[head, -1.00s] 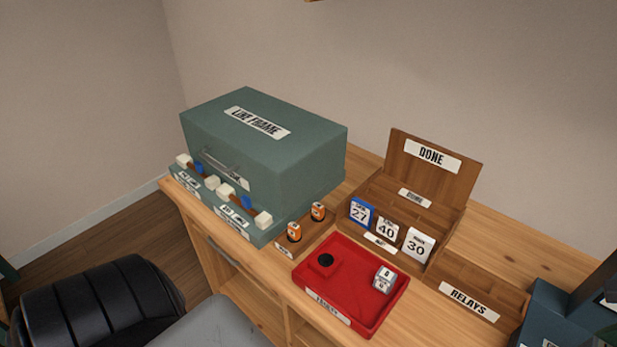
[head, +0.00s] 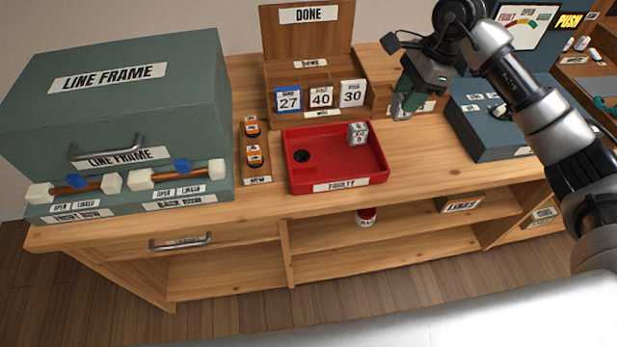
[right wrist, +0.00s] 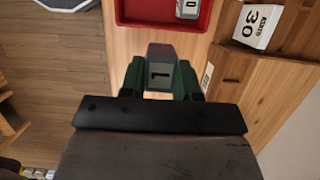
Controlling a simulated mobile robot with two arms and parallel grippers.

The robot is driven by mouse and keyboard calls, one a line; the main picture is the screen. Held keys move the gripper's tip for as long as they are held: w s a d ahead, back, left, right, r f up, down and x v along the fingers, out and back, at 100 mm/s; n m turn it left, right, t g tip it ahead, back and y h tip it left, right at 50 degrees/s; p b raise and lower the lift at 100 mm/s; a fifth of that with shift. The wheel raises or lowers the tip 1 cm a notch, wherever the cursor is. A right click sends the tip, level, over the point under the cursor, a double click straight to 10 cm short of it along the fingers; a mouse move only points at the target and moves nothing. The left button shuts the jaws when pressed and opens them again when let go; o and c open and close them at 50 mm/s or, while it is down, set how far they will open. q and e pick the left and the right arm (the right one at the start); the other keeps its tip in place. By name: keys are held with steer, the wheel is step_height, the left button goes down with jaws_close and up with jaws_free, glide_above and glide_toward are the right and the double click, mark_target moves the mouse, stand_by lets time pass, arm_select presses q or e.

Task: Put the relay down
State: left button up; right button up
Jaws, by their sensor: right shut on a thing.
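My right gripper (head: 402,106) is above the desk, right of the red FAULTY tray (head: 337,186) and in front of the RELAYS box (head: 436,103). In the right wrist view, its green fingers (right wrist: 161,82) are shut on a grey relay (right wrist: 160,72) with a dark mark on its face. My left gripper is not in view.
The wooden DONE rack (head: 307,44) holds cards 27, 40 and 30 behind the tray. Two orange relays (head: 253,157) sit in the NEW holder at the tray's left. The green LINE FRAME case (head: 115,90) stands at left, a blue-grey console (head: 490,130) at right.

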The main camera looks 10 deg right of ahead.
steer(key=s+a+f+p, duration=0.1)
steer(key=a+f, duration=0.1)
steer(key=a, duration=0.1)
steer(key=s+a+f, duration=0.1)
steer(key=a+f, duration=0.1)
steer(key=a, duration=0.2)
steer(key=s+a+f+p, duration=0.1)
steer(key=a+f, duration=0.2)
steer(key=a, duration=0.1)
steer(key=shift+a+p, duration=0.1)
steer(key=shift+p, duration=0.2)
step_height(320, 180, down, 4)
steer(key=shift+r+p, duration=0.1)
steer(key=shift+p, duration=0.35)
steer(key=shift+f, duration=0.3)
steer(key=o, duration=0.9)
